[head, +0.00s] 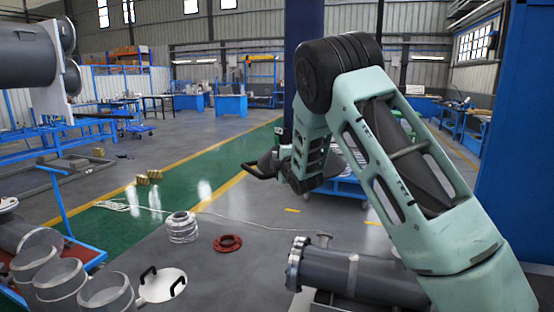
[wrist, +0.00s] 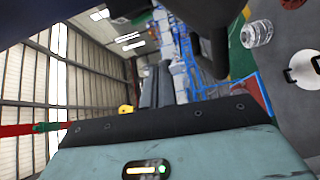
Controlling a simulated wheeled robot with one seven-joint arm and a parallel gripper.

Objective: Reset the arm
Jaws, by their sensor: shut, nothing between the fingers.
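My arm (head: 415,165) rises from the lower right of the head view, bends at a dark elbow joint and comes down to the wrist. My gripper (head: 252,172) is a small dark shape at the end, pointing left in mid-air above the floor. It is shut with nothing in it, and it touches nothing that I can see. In the wrist view a dark part of the gripper (wrist: 212,45) blocks the upper middle, and the picture is turned on its side.
A grey flanged shell (head: 355,277) lies below my arm. A blue column (head: 303,25) stands behind the elbow.

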